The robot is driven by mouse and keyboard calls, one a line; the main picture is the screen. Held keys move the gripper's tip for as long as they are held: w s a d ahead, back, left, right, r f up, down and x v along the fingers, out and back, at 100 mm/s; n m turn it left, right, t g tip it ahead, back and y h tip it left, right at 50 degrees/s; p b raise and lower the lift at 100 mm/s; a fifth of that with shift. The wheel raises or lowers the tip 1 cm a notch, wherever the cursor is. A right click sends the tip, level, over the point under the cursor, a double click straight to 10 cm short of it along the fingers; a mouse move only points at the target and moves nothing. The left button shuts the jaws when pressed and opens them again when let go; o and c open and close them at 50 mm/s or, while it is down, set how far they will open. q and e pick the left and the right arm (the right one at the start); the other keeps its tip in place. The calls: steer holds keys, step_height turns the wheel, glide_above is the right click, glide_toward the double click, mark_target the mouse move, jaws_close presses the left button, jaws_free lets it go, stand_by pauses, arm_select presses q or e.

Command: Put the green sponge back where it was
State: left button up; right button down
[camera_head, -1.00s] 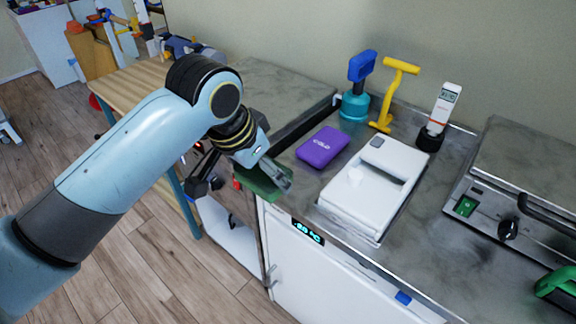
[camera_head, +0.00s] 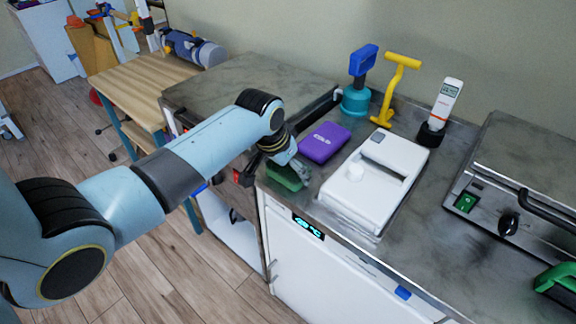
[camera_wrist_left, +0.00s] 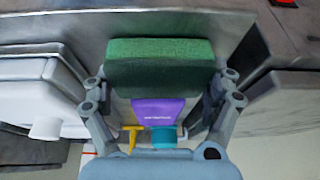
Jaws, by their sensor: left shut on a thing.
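The green sponge (camera_head: 285,177) is at the front left corner of the steel counter, beside the purple cold pack (camera_head: 323,142). My left gripper (camera_head: 292,168) is shut on it; the sponge also shows between the fingers in the left wrist view (camera_wrist_left: 160,62). The gripper hides part of the sponge in the head view. I cannot tell whether the sponge touches the counter top. My right gripper is not in view.
A white device (camera_head: 374,180) lies right of the cold pack. A blue-topped teal bottle (camera_head: 356,98), a yellow T-handled tool (camera_head: 395,88) and a white handheld meter (camera_head: 440,108) stand behind. A small strip of counter in front of the cold pack is bare.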

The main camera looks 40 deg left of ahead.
arm_select(q)
steer(key=shift+f, duration=0.1)
steer(key=o, duration=0.8)
steer(key=shift+c, duration=0.2)
